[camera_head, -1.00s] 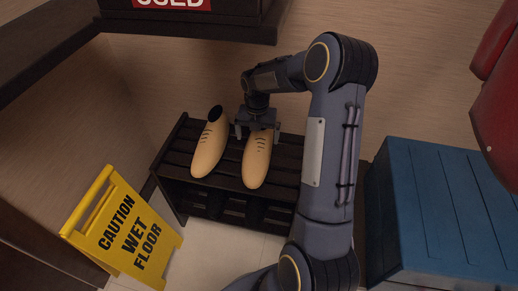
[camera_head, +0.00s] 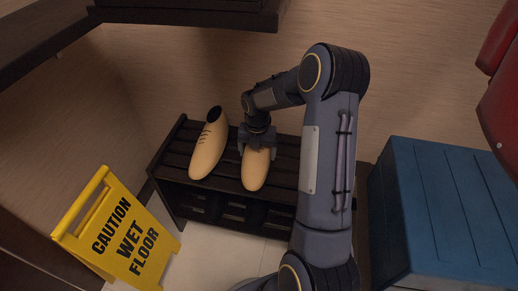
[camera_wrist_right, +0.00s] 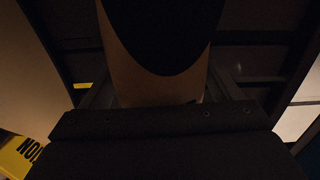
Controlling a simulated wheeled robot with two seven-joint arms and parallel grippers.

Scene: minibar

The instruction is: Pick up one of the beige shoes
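Two beige shoes stand side by side on a dark slatted rack (camera_head: 222,188). The left shoe (camera_head: 208,150) shows its dark opening and laces and is free. The right shoe (camera_head: 256,172) has its rear part hidden under my right gripper (camera_head: 258,150). That gripper points down, with one finger on each side of the shoe. In the right wrist view the right shoe (camera_wrist_right: 150,88), with its dark opening, fills the space between the fingers. The fingers look spread, with narrow gaps beside the shoe, though the picture is dark. My left gripper is out of view.
A yellow wet floor sign (camera_head: 125,235) stands at the front left of the rack. A blue chest (camera_head: 440,215) stands to the right. A dark shelf (camera_head: 190,18) overhangs above, and a red object (camera_head: 500,115) is at the right edge.

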